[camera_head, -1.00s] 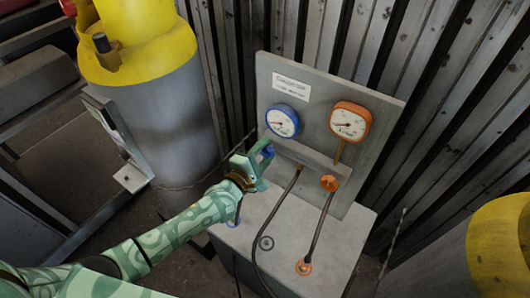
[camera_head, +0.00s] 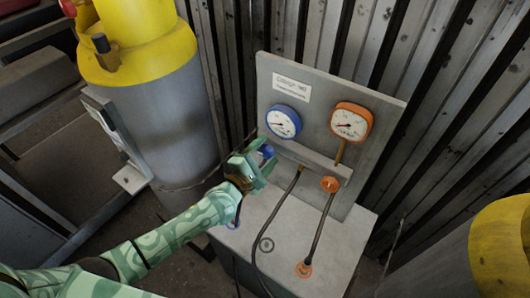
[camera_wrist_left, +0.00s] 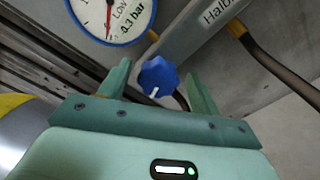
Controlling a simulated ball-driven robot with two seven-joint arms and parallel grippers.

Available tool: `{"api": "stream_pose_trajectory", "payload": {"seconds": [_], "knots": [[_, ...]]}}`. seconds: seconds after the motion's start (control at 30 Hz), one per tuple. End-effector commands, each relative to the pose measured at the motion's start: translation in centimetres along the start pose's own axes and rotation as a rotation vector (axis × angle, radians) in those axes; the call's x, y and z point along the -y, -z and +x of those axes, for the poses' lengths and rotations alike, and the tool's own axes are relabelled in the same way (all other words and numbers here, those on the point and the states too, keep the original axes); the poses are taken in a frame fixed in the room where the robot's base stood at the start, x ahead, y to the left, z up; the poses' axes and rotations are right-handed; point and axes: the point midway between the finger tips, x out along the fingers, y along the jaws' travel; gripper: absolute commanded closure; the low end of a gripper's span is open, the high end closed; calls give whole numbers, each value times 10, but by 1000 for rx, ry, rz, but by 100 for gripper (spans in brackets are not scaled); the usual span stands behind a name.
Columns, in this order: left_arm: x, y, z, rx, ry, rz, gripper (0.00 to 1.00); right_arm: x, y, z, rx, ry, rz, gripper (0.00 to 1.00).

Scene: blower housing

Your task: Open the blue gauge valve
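The blue valve knob (camera_wrist_left: 158,77) sits between the two fingers of my left gripper in the left wrist view, with visible gaps on both sides. In the head view only a small part of the blue knob (camera_head: 267,152) shows, below the blue-rimmed gauge (camera_head: 283,122). My left gripper (camera_head: 265,161) is open at the knob; its fingers also show in the left wrist view (camera_wrist_left: 158,82). How deep the knob lies between the fingers is hard to tell. The blue gauge also shows in the left wrist view (camera_wrist_left: 112,15). My right gripper is not in view.
An orange gauge (camera_head: 351,122) and orange knob (camera_head: 329,184) are on the grey panel (camera_head: 318,98) to the right. Dark hoses run down over the grey box top (camera_head: 287,232). A grey cylinder with a yellow top (camera_head: 140,45) stands at left.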

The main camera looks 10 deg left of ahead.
Motion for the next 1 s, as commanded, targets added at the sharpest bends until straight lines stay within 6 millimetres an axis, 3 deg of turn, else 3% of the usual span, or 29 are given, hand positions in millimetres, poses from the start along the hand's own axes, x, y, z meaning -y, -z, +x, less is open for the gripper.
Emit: {"api": "stream_pose_trajectory", "payload": {"seconds": [0.37,0.47,0.8,1.0], "knots": [[-2,-1,-7,1,-3,-1,37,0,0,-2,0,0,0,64],[-2,0,-24,0,-2,-1,37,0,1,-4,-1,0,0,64],[0,0,-115,1,1,0,37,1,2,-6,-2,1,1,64],[0,1,-151,0,0,1,37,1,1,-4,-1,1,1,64]]}}
